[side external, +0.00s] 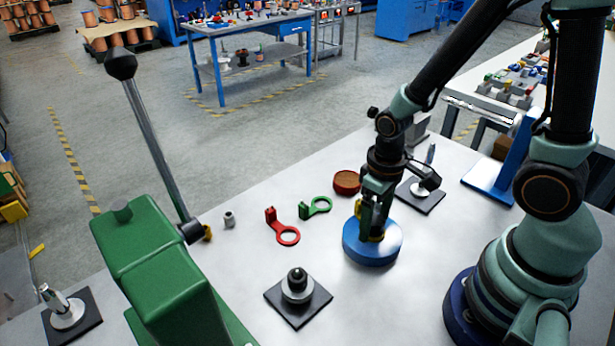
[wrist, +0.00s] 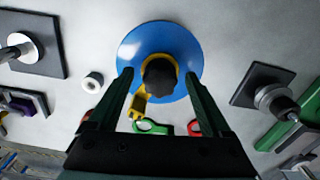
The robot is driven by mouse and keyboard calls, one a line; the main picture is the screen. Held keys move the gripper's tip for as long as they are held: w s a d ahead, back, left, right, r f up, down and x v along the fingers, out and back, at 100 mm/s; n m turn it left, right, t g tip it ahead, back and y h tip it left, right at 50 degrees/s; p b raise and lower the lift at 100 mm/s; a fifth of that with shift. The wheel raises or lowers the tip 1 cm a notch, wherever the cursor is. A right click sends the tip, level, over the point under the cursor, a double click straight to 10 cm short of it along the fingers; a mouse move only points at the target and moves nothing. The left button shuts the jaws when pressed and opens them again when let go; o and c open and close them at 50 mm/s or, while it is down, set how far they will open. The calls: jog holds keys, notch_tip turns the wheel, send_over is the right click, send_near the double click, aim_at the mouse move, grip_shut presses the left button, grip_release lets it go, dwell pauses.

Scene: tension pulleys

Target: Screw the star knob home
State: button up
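The star knob (wrist: 160,76) is dark and lobed. In the wrist view it sits over a yellow piece (wrist: 140,104) on a round blue base (wrist: 150,38). My gripper (wrist: 158,74) is open, with one finger on each side of the knob and a visible gap to it on both sides. In the side view my gripper (side external: 372,215) points down over the blue base (side external: 372,252). There it mostly hides the knob, and the yellow piece (side external: 374,236) shows only partly. I cannot tell how far the knob is screwed in.
A black plate with a dark-topped post (side external: 297,283) stands nearer. A green lever machine (side external: 160,260) fills the left.

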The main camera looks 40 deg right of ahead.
grip_shut()
jog(key=m, duration=0.3)
jog(key=shift+m, duration=0.4)
jog(key=m, duration=0.8)
jog(key=shift+m, duration=0.3)
jog(key=m, duration=0.4)
jog(key=shift+m, duration=0.4)
jog(key=shift+o, duration=0.6)
grip_release()
